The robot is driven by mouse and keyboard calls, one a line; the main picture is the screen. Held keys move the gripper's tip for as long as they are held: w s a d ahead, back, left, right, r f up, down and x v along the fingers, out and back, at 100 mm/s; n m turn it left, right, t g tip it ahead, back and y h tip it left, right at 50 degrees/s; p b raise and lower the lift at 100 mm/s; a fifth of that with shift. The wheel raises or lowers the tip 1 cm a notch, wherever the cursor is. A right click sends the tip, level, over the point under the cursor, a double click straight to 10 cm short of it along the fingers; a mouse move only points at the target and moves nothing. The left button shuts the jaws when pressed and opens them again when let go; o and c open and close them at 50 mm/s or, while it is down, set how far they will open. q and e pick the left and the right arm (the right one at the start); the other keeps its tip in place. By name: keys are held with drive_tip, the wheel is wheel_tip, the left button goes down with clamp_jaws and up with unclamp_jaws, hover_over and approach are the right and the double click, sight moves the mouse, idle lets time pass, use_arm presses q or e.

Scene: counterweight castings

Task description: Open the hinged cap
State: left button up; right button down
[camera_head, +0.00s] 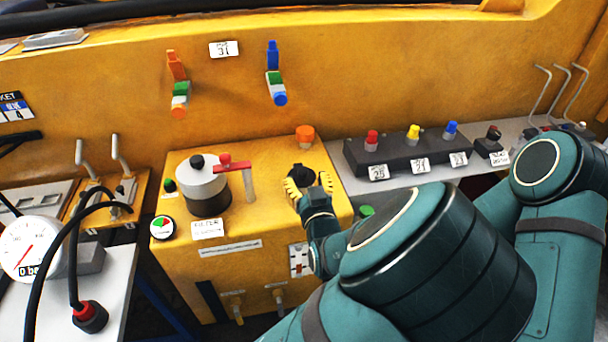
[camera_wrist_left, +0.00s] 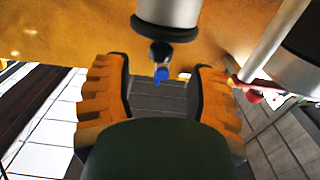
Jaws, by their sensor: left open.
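My left gripper (camera_head: 308,190) has yellow ribbed fingers, spread open, over the right part of the yellow filter box. A black cap-like part (camera_head: 302,171) shows just beyond and between the fingertips, partly hidden by them; I cannot tell whether it is the hinged cap or whether the fingers touch it. In the left wrist view the open fingers (camera_wrist_left: 160,92) have nothing gripped between them. A grey cylinder with a black rim (camera_wrist_left: 167,14) stands ahead, with a dark fitting with a blue tip (camera_wrist_left: 161,70) below it. My right gripper is not in view.
A silver filter housing (camera_head: 203,185) with a red lever (camera_head: 235,166) stands left of the gripper. An orange knob (camera_head: 305,134) is behind it. A black button strip (camera_head: 410,150) lies to the right. A pressure gauge (camera_head: 28,248) and black hoses are at far left.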

sight(304, 175)
use_arm(q)
drive_tip(key=shift+x, duration=1.55)
drive_tip(key=shift+s, duration=0.1)
clamp_jaws()
